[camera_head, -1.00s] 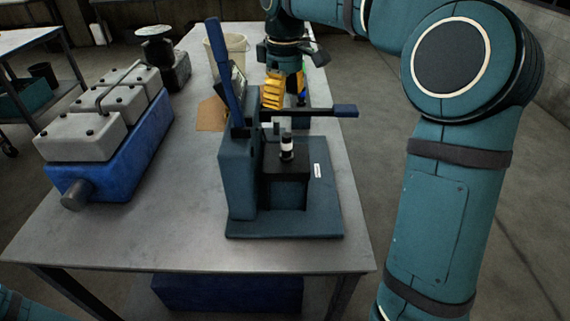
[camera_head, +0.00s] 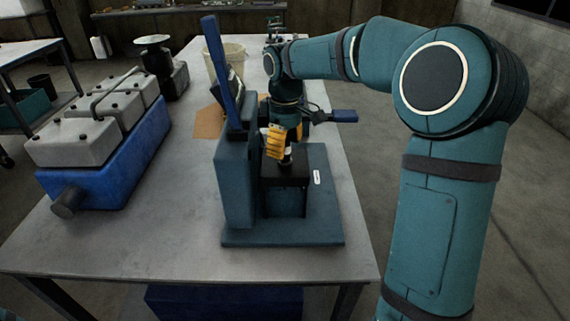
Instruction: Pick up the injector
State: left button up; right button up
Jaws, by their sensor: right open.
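The injector (camera_head: 288,157) is a small upright black and white piece on the black block of the teal test stand (camera_head: 237,185). Only a small part of it shows, as my right gripper covers most of it. My right gripper (camera_head: 277,148) has yellow fingers and points down at the injector, right at its top. It is open; I cannot tell whether the fingers touch the injector. My left gripper is not in view.
A blue engine block (camera_head: 120,165) with grey covers is on the table's left. A beige bucket (camera_head: 235,53) stands behind.

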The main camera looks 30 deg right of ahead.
jog(key=shift+f, duration=0.75)
jog(key=shift+o, duration=0.2)
jog(key=shift+r, duration=0.1)
grip_shut()
jog(key=shift+r, duration=0.1)
notch_tip(320, 180, up, 18)
jog(key=p, duration=0.5)
